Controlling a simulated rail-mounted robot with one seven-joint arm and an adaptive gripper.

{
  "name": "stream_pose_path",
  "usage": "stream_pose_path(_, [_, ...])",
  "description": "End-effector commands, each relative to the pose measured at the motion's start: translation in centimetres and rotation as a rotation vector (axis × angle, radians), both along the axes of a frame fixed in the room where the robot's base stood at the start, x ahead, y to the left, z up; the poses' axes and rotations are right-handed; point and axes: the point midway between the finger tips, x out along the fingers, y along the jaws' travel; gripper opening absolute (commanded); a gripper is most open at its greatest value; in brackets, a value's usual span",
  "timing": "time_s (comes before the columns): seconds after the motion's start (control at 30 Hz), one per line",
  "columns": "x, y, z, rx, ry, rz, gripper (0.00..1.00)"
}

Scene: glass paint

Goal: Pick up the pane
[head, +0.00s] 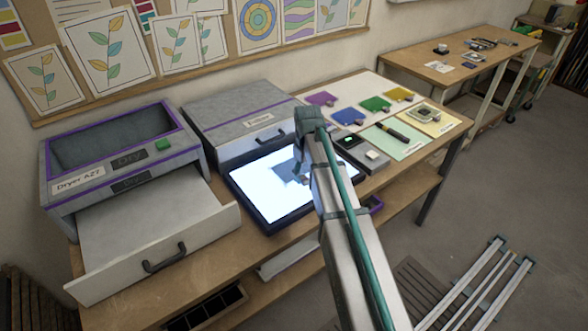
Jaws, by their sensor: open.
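No pane can be made out for certain in the head view. A grey angular patch (287,170) shows on the glowing white light pad (262,192) in the middle of the bench; I cannot tell whether it is a pane, a shadow or a reflection. My arm crosses in front of the pad's right part and hides what lies behind it. My gripper is not visible, hidden behind the arm. Several small coloured squares with tabs, purple (322,98), blue (348,116), green (375,104) and yellow (399,94), lie on a white sheet at the back right.
A grey dryer (125,155) stands at the left with its drawer (160,240) pulled out. A closed grey box (240,120) stands behind the pad. A green mat (400,147) with a dark tool and a yellow mat (440,128) lie at the right.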

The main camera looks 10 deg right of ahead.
Motion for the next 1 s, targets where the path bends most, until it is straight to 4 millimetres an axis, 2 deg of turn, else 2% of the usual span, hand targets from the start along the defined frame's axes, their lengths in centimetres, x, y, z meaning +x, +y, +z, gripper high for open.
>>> stream_pose_path(0.2, [0.0,0.0,-1.8,0.0,0.0,0.0,0.56])
stream_pose_path(0.47, [0.0,0.0,-1.9,0.0,0.0,0.0,0.56])
stream_pose_path(0.8, [0.0,0.0,-1.9,0.0,0.0,0.0,0.0])
stream_pose_path(1.0, [0.0,0.0,-1.9,0.0,-0.001,0.0,0.0])
